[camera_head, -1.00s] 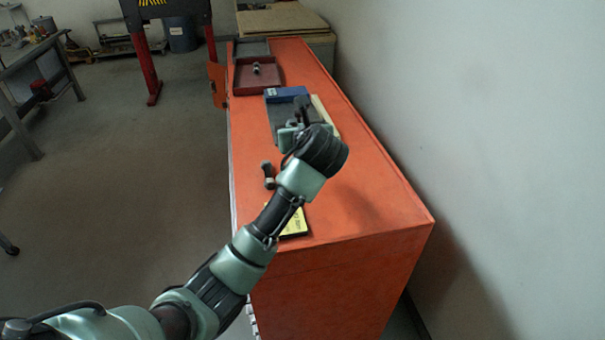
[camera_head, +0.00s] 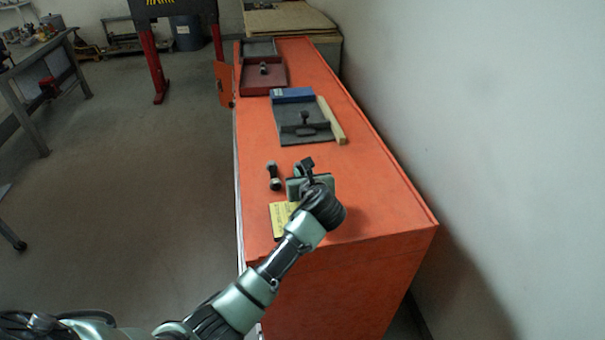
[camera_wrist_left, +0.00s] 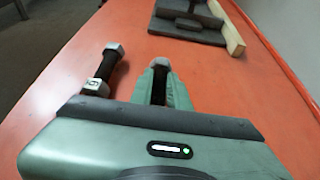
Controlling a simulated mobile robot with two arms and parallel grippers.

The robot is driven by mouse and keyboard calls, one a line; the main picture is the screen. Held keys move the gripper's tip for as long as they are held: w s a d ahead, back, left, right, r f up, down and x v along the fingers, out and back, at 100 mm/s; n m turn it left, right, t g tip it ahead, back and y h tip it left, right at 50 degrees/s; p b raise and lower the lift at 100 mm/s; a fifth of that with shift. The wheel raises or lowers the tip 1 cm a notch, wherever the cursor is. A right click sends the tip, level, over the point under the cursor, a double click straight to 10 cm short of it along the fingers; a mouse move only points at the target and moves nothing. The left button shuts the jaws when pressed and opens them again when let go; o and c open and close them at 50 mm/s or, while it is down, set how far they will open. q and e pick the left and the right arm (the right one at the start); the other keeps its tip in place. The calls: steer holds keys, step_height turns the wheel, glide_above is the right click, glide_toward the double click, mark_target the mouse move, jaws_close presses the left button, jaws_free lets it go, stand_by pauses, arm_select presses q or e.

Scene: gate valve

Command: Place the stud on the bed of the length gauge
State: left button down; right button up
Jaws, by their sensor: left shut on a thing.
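The length gauge (camera_head: 290,115) is a dark grey plate with a blue block at its far end and a small dark knobbed slide on it. My left gripper (camera_head: 308,178) is over the near part of the orange cabinet top, short of the gauge. It is shut on a dark stud, whose grey nut end (camera_wrist_left: 160,62) shows between the fingers in the left wrist view; the rest is mostly hidden. A second stud (camera_head: 273,176) with grey nuts lies to the gripper's left; it also shows in the left wrist view (camera_wrist_left: 107,72), with a digit on one nut. My right gripper is not seen.
A red tray (camera_head: 250,87) holding another stud (camera_head: 264,69) and a grey tray (camera_head: 258,47) stand at the far end. A wooden strip (camera_head: 331,120) lies along the gauge's right side. A yellow card (camera_head: 281,222) lies near the front. A wall rises to the right.

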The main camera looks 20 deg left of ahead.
arm_select(q)
steer(key=c, duration=1.3)
jaws_free()
steer(key=shift+c, duration=0.2)
